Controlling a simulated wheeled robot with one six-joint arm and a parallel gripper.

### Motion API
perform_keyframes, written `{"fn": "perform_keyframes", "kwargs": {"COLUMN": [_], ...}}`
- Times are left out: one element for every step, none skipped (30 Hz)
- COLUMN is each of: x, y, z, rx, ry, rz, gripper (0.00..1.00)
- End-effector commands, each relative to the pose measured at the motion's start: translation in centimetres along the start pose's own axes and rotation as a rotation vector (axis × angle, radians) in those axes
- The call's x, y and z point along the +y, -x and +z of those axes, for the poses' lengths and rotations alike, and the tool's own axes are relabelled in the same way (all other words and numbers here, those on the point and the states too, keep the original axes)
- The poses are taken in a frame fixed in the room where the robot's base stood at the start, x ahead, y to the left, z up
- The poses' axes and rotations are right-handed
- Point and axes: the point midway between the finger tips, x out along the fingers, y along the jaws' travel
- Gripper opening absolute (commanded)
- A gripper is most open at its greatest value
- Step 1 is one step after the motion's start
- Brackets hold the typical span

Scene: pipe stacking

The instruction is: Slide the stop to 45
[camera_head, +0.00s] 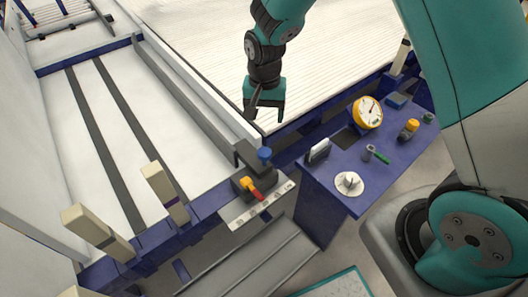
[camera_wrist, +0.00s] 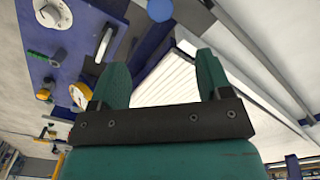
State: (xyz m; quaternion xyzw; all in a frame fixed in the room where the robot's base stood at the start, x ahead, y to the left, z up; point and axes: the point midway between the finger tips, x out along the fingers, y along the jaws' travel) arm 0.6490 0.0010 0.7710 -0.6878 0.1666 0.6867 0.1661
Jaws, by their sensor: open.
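The stop (camera_head: 262,183) is a dark block on the blue rail, with a blue round knob (camera_head: 265,154) on top. A yellow and red lever (camera_head: 252,189) sits at its front. A pale scale plate (camera_head: 238,217) lies below it; its marks are too small to read. My gripper (camera_head: 265,117) hangs above and behind the stop, apart from it, fingers open and empty. In the wrist view the two teal fingers (camera_wrist: 162,68) are spread wide, and the blue knob shows beyond them at the top edge (camera_wrist: 160,10).
A blue side table (camera_head: 350,190) at right holds a yellow dial gauge (camera_head: 368,112), a white round dial (camera_head: 349,184), a green-handled tool (camera_head: 378,154) and small items. A long grey rail (camera_head: 190,90) runs back from the stop. Cream posts (camera_head: 165,190) stand at left.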

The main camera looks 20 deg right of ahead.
Motion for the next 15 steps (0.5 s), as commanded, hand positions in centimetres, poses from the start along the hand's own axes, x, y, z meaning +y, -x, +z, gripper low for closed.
{"fn": "perform_keyframes", "kwargs": {"x": [0.0,0.0,0.0,0.0,0.0,0.0,0.0,0.0,0.0,0.0,0.0,0.0,0.0,0.0,0.0], "y": [-1.4,-2.1,-3.1,-3.8,-4.5,-5.4,-6.1,-6.8,-7.7,-8.4,-9.0,-9.9,-10.4,-11.0,-11.7], "z": [0.1,0.1,0.1,0.1,0.1,0.2,0.2,0.2,0.2,0.2,0.2,0.2,0.2,0.2,0.2], "rx": [-0.004,-0.005,-0.005,-0.005,-0.005,-0.006,-0.005,-0.005,-0.005,-0.005,-0.005,-0.004,-0.004,-0.005,-0.003], "ry": [0.001,0.002,0.002,0.002,0.002,0.003,0.003,0.003,0.003,0.003,0.003,0.004,0.004,0.004,0.004], "rz": [0.003,0.004,0.003,0.004,0.003,0.004,0.003,0.003,0.003,0.003,0.003,0.002,0.002,0.002,0.001], "gripper": [0.71,0.71,0.71,0.71,0.71,0.71,0.71,0.71,0.71,0.71,0.71,0.71,0.71,0.71,0.71]}}
